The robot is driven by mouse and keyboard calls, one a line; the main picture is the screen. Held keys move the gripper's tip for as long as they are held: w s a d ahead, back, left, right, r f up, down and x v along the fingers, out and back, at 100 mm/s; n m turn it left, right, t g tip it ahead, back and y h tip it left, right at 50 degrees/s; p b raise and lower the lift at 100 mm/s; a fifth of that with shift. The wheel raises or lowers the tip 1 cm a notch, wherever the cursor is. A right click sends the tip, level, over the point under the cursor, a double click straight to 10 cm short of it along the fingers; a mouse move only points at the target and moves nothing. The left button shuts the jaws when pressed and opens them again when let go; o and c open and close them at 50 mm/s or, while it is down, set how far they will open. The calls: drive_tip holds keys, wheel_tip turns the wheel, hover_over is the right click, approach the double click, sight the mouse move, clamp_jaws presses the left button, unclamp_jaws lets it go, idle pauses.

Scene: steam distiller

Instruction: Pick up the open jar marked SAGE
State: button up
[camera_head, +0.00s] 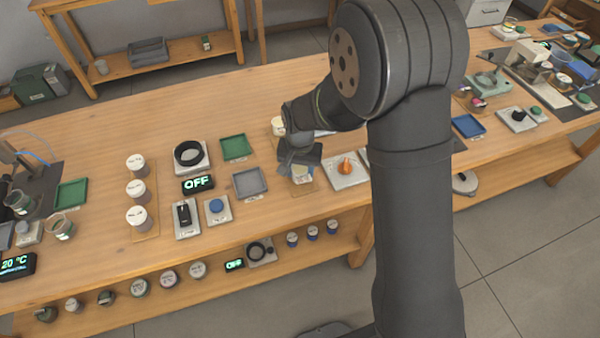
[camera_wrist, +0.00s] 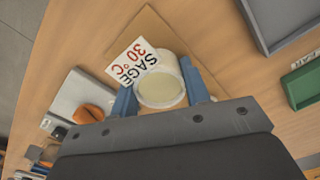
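The SAGE jar (camera_wrist: 162,86) is a short pale jar with a white and red SAGE 30 °C label (camera_wrist: 131,62). It is on a thin wooden board (camera_wrist: 185,32), and its pale round face points towards the wrist camera. My gripper (camera_wrist: 160,88) has one blue finger on each side of the jar, very close to its wall. I cannot tell whether the fingers press on it. In the head view my gripper (camera_head: 301,160) is low over the board, with part of the pale jar (camera_head: 302,175) showing below it.
A device with an orange knob (camera_head: 345,166) stands just right of the jar. A grey tray (camera_head: 249,183) and a green tray (camera_head: 234,147) lie to its left. Another pale jar (camera_head: 278,126) stands behind, near my arm. Bare table lies in front of the board.

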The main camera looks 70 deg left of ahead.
drive_tip(key=c, duration=0.3)
drive_tip(key=shift+c, duration=0.2)
drive_tip(key=shift+r, duration=0.15)
